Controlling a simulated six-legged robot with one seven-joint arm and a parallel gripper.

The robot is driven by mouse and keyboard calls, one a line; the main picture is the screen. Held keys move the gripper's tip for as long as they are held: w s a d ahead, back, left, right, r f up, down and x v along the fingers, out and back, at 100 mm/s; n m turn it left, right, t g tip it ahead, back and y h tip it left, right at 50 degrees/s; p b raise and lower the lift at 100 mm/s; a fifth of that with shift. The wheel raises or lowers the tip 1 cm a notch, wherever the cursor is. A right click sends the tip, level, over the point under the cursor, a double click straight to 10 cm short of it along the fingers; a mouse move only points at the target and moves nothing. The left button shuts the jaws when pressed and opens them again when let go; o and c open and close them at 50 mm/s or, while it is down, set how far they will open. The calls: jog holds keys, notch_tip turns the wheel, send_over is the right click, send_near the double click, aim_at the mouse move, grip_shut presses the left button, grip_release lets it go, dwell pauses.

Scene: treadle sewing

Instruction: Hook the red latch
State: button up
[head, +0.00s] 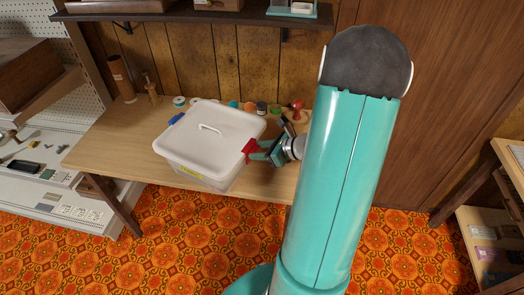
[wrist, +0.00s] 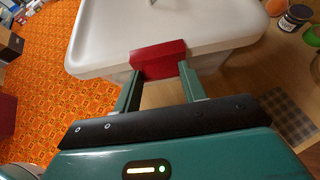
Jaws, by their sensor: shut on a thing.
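A white lidded box (head: 207,137) stands on the wooden table, with a handle on its lid. The red latch (head: 249,147) is on the box's right end, at the lid's edge. A blue latch (head: 176,118) is on the opposite end. My gripper (head: 262,152) is at the red latch. In the wrist view the red latch (wrist: 158,60) lies between the fingertips of my gripper (wrist: 158,82), against the rim of the white lid (wrist: 180,22). The fingers are shut on it. The latch's underside is hidden, so I cannot tell whether it is hooked.
The wooden table (head: 118,133) bears several small jars and spools behind the box, and a red object (head: 297,104) at the back right. A dark shelf (head: 190,14) hangs above. A pegboard workbench stands at the left.

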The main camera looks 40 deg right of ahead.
jog(key=o, duration=1)
jog(key=v, duration=1.4)
